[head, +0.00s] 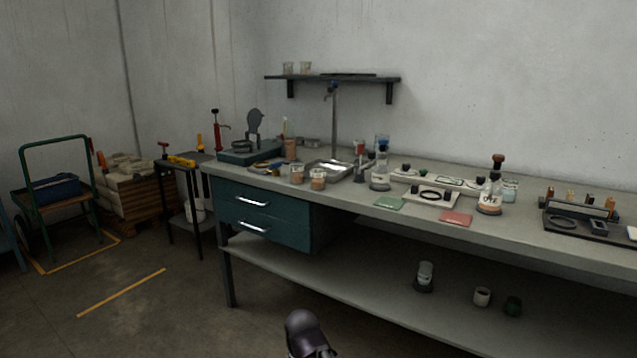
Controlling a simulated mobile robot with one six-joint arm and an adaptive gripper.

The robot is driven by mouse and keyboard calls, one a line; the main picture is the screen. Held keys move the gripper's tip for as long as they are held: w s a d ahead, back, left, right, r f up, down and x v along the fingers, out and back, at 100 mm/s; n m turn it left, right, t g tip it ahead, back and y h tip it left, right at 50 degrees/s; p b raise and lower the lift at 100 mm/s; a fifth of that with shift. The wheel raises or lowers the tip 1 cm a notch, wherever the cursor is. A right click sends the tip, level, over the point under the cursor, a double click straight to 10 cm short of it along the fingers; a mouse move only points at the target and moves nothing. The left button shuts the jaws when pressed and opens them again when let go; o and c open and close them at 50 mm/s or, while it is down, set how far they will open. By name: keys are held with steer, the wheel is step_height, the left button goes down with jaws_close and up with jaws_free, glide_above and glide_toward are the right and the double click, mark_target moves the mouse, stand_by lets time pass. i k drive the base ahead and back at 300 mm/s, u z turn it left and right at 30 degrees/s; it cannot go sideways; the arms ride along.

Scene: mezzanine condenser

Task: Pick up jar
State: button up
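Several jar-like vessels are in the head view, and I cannot tell which one the task means. Two small jars with brownish contents, one (297,174) and another (318,180), stand upright side by side near the bench's front left edge. On the lower shelf stand a clear glass vessel (426,270), a pale cup-like jar (482,296) and a dark green one (513,306). Only a dark rounded part of my arm shows at the bottom edge. My gripper's fingers are not visible.
The bench (350,208) also holds a metal tray (328,170), stoppered flasks (380,178), a green pad (390,203), a red pad (456,219) and a dark rack (585,222). Teal drawers (264,219) hang below its left end. The floor in front is clear.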

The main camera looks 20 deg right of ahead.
mark_target(317, 174)
steer(key=i, duration=1)
